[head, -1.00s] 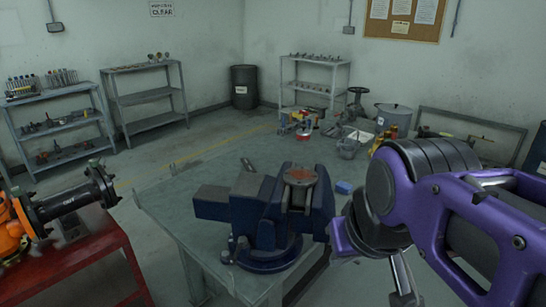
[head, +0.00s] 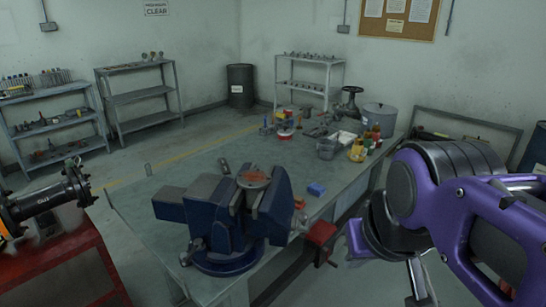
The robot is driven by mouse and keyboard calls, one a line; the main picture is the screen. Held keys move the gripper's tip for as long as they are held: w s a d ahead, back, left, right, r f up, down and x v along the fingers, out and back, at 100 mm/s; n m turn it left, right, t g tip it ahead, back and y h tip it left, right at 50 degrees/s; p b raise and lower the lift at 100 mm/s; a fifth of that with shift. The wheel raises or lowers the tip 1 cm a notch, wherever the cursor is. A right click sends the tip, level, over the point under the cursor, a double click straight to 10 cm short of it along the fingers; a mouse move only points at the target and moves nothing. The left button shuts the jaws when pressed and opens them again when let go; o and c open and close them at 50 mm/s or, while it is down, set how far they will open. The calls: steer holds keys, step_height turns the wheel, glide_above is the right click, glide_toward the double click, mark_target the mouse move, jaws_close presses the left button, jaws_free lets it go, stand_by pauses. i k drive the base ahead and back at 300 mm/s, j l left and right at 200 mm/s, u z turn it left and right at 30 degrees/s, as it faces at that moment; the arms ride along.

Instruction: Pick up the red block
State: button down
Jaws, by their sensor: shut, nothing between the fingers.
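A small orange-red block (head: 299,202) lies on the workbench just right of the blue vise, partly hidden by it. It is the nearest match to the red block, but it is too small to be sure. A blue block (head: 316,189) lies beside it. A larger red object (head: 320,233) shows at the bench's right edge; its exact shape is unclear. My purple and black arm fills the lower right, to the right of these things. A pale metal part of it runs out at the bottom edge. My gripper's fingers do not show.
The big blue vise (head: 230,215) stands at the front of the green-grey workbench (head: 150,205). Bottles (head: 372,135), a grey bucket (head: 380,117) and tools crowd the bench's far end. A red cart (head: 70,270) with a pipe valve stands at left.

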mark_target(299, 203)
steer(key=i+l+u, duration=0.1)
steer(key=i+l, duration=0.2)
steer(key=i+l+u, duration=0.1)
steer(key=i+l, duration=0.2)
steer(key=l, duration=0.15)
steer(key=i+l+u, duration=0.1)
steer(key=i+l, duration=0.2)
steer(key=i+l+u, duration=0.1)
steer(key=i+l, duration=0.15)
steer(key=l, duration=0.3)
steer(key=i+l+u, duration=0.2)
steer(key=k+j, duration=0.3)
steer(key=i+u, duration=0.1)
steer(key=i+l+z, duration=0.15)
steer(key=i+l, duration=0.1)
steer(key=l, duration=0.05)
